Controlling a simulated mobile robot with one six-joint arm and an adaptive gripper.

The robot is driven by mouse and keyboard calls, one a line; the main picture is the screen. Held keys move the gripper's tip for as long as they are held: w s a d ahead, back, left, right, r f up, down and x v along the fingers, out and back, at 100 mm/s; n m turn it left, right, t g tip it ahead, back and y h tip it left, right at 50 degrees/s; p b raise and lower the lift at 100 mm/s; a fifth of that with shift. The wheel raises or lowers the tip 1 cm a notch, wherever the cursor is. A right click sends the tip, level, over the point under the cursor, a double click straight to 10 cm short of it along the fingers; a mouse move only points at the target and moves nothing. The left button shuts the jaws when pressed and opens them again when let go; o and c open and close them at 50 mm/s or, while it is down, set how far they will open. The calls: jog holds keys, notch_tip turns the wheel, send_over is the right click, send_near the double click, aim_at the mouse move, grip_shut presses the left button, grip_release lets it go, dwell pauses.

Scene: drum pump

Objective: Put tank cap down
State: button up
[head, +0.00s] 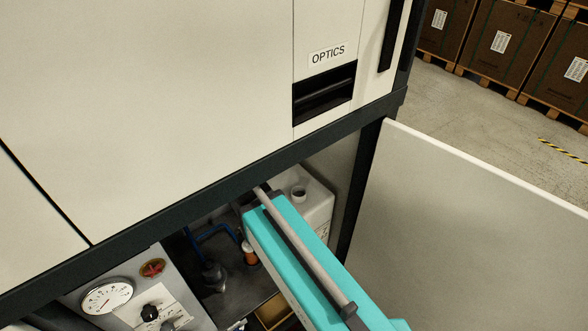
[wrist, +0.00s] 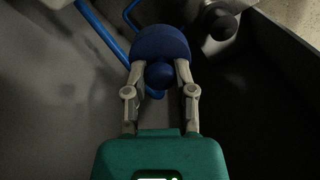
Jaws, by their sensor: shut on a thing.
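My gripper (wrist: 159,88) is shut on the blue tank cap (wrist: 160,42) in the wrist view. Its two fingers close around the cap's knob, and the wide round part of the cap shows beyond them. The cap appears held over a dark grey floor; I cannot tell whether it touches anything. In the head view my teal arm reaches into the lower cabinet and hides the gripper and cap. A white tank (head: 318,205) stands at the back right of the cabinet with its neck (head: 299,194) uncovered. The tank's neck also shows at the wrist view's top right (wrist: 219,21).
Blue hoses (wrist: 100,33) run left of the cap. An open cabinet door (head: 465,235) stands to the right of my arm. A gauge panel (head: 140,290) is at the lower left. The cabinet's dark upper edge (head: 215,187) lies just above the opening.

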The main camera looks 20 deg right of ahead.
jog(key=w+d+r+m+p, duration=0.1)
jog(key=d+m, duration=0.6)
jog(key=shift+w+d+r, duration=0.15)
jog(key=shift+w+d, duration=0.05)
jog(key=shift+w, duration=0.15)
jog(key=w+d, duration=0.1)
jog(key=d, duration=0.5)
jog(key=w+d+f+b, duration=0.1)
jog(key=w+d, duration=0.1)
jog(key=d, duration=0.4)
jog(key=w+d, duration=0.2)
jog(key=d, duration=0.5)
jog(key=shift+w+f+b, duration=0.25)
jog(key=shift+f+b, duration=0.1)
jog(key=shift+a+f+b, duration=0.1)
jog(key=shift+f+b, duration=0.6)
jog(key=shift+f, duration=0.1)
notch_tip(320, 180, down, 3)
jog(key=b, duration=0.3)
jog(key=shift+d+f+b, duration=0.2)
jog(key=shift+f+b, duration=0.15)
jog(key=shift+b, duration=0.1)
jog(key=shift+f, duration=0.15)
